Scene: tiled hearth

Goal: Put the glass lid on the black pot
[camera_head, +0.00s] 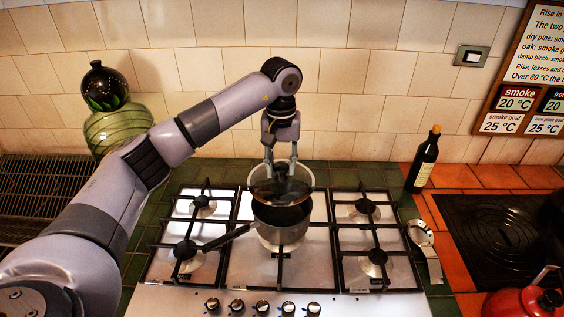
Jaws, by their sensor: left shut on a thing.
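The glass lid (306,184) has a pale rim and a dark middle. My left gripper (280,168) comes down from above and is shut on the lid at its middle. A saucepan (283,237) stands on the middle of the hob, with a shiny grey outer wall, a dark inside and a long dark handle pointing lower left. The lid is over the pan's back part in the picture; I cannot tell whether they touch. The pan's far rim is hidden behind the lid. My right gripper does not show.
The gas hob (310,268) has black grates and front knobs. A dark bottle (422,163) and a metal spoon rest (424,240) are at right. A red kettle (515,303) and a dark plate (500,235) lie further right. A green glass jar (115,128) stands at left.

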